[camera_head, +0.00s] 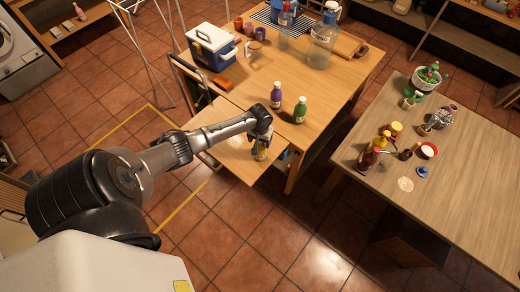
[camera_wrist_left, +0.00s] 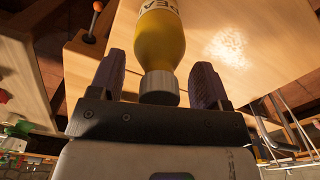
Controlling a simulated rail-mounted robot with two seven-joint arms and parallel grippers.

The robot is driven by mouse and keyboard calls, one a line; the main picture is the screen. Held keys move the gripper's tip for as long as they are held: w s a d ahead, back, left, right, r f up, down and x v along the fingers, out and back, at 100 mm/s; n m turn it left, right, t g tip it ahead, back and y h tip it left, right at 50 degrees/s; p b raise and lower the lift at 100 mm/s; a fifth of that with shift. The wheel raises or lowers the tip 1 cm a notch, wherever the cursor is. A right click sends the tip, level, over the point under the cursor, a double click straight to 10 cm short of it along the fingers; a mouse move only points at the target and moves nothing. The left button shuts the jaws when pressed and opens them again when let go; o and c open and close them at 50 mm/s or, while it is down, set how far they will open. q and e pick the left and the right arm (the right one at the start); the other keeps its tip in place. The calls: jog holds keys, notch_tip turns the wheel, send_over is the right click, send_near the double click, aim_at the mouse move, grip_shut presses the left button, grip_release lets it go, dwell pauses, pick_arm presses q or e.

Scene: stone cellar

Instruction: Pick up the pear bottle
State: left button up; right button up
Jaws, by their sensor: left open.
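The pear bottle (camera_head: 261,154) is yellow and stands near the front corner of a lower wooden surface beside the big table. In the left wrist view the pear bottle (camera_wrist_left: 160,38) shows its yellow body, a grey cap and part of a label reading "PEA". My left gripper (camera_head: 261,137) is over the bottle's top and hides its upper part in the head view. In the left wrist view my left gripper (camera_wrist_left: 157,75) is open, with one dark finger on each side of the bottle near the cap. A gap shows at each side. My right gripper is not in view.
A purple bottle (camera_head: 276,96) and a green bottle (camera_head: 300,110) stand on the big table (camera_head: 325,92) just behind the gripper. A blue-and-white cooler (camera_head: 212,47) is farther back. A second table (camera_head: 450,190) with several bottles and bowls stands to the right.

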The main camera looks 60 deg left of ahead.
pick_arm(q)
grip_shut()
dwell(0.7)
